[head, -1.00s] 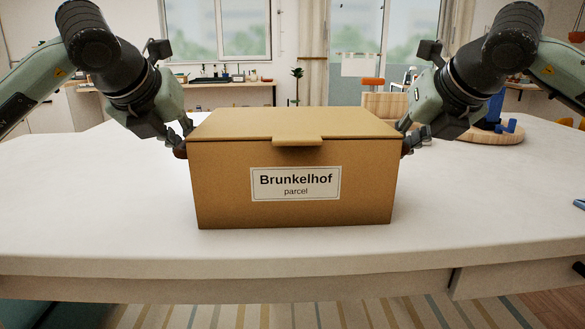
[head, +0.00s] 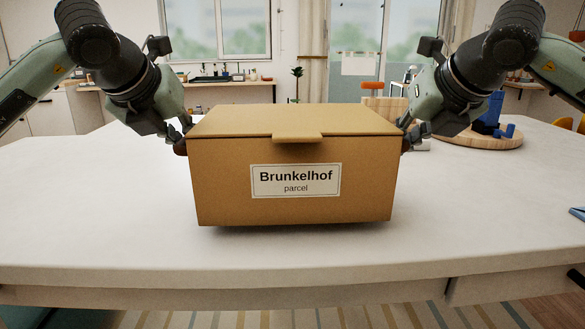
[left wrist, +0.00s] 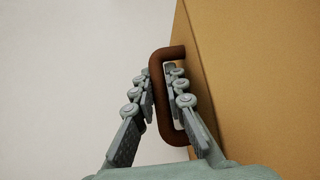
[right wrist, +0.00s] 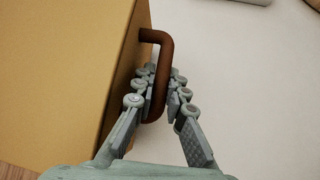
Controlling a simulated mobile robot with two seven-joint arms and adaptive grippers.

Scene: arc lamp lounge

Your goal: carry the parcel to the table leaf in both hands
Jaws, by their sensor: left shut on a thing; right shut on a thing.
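The parcel (head: 230,205) is a closed brown cardboard box labelled "Brunkelhof parcel". It is level in the head view, just above the white tabletop (head: 90,225), with a shadow under it. My left gripper (head: 182,136) is at its left side, shut on a brown handle (left wrist: 164,125), as the left wrist view shows. My right gripper (head: 408,139) is at its right side, shut on the other brown handle (right wrist: 157,38) in the right wrist view. A seam (head: 450,288) shows in the table's front edge at right; I cannot tell which part is the leaf.
A round wooden tray (head: 478,141) with blue things stands at the table's back right. A small blue item (head: 577,213) lies at the right edge. A chair (head: 385,108) stands behind the table.

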